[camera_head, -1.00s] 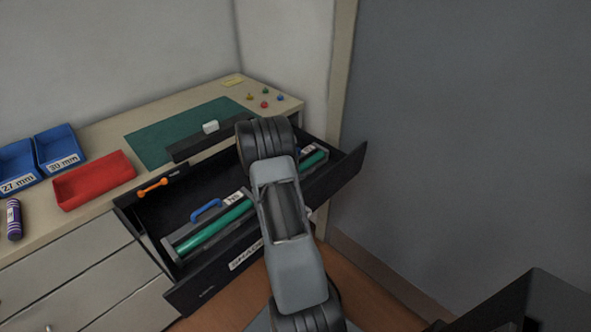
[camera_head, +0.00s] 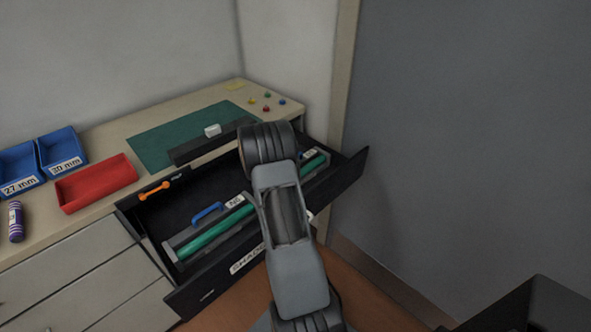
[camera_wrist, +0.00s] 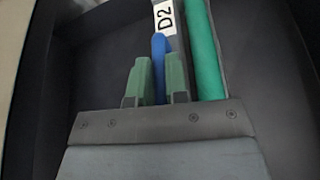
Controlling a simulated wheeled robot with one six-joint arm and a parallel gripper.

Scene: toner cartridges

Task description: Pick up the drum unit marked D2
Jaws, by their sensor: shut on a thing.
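The drum unit marked D2 (camera_wrist: 165,17) shows in the wrist view with its white label, a blue handle (camera_wrist: 158,45) and a green roller (camera_wrist: 204,55). My gripper (camera_wrist: 159,80) has its two green fingers on either side of the blue handle and is shut on it. In the head view the right-hand drum unit (camera_head: 315,163) shows only its green end and part of its label, behind my arm. My fingers are hidden there. I cannot tell whether the unit is clear of the drawer floor.
Another drum unit (camera_head: 217,237) with a blue handle lies at the left of the open black drawer (camera_head: 185,207). An orange-handled tool (camera_head: 154,190) is at the drawer's back left. A red tray (camera_head: 97,183), blue bins (camera_head: 60,151) and a green mat (camera_head: 160,145) are on the counter.

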